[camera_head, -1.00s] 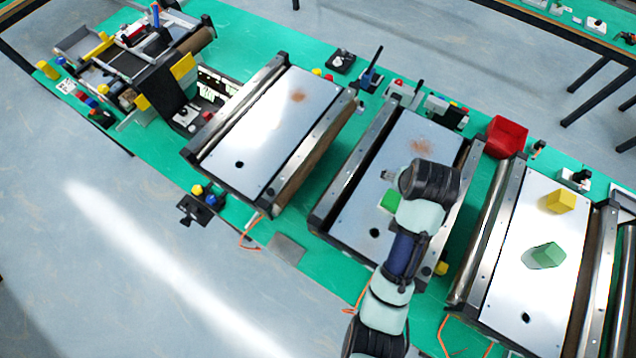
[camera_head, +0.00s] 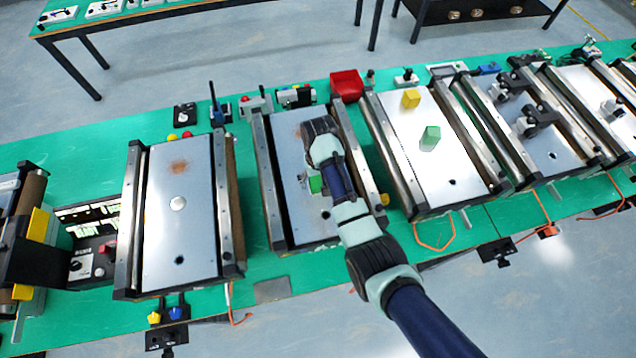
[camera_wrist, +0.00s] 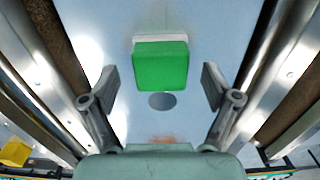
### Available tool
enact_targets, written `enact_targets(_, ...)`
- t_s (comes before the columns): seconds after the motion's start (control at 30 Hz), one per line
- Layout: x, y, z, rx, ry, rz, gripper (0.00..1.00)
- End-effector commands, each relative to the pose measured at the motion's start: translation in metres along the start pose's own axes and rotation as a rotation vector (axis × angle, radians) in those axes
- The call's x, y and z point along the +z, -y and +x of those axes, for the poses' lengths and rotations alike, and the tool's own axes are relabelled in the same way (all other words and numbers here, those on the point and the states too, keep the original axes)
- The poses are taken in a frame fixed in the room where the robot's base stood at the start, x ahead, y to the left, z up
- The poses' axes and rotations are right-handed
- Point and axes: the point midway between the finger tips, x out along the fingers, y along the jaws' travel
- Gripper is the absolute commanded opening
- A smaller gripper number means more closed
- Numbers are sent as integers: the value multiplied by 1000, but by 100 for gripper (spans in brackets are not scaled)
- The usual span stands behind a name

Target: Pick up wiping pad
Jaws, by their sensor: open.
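The wiping pad (camera_wrist: 160,68), a green block with a pale strip along one edge, lies on the bare metal plate of the middle conveyor (camera_head: 288,205). In the head view the pad (camera_head: 316,184) shows just left of my arm, partly covered by it. My gripper (camera_wrist: 158,84) is open and empty in the wrist view, with one finger on each side of the pad and clear gaps to both. The fingers appear above the plate, not touching the pad. In the head view my arm hides most of the gripper.
A red bin (camera_head: 346,85) stands behind. The left conveyor (camera_head: 150,245) has a round pale spot on its plate. Raised metal rails (camera_wrist: 262,85) flank the middle plate.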

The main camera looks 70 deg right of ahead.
Motion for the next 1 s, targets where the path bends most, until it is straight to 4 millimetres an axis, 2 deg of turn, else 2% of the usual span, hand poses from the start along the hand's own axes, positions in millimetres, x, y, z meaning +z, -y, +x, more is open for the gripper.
enact_targets(0.1,0,0,14,0,0,0,88)
enact_targets(0.33,0,0,16,0,-2,0,88)
enact_targets(0.73,0,0,16,0,-2,0,21)
enact_targets(1.0,-1,0,10,0,-4,0,21)
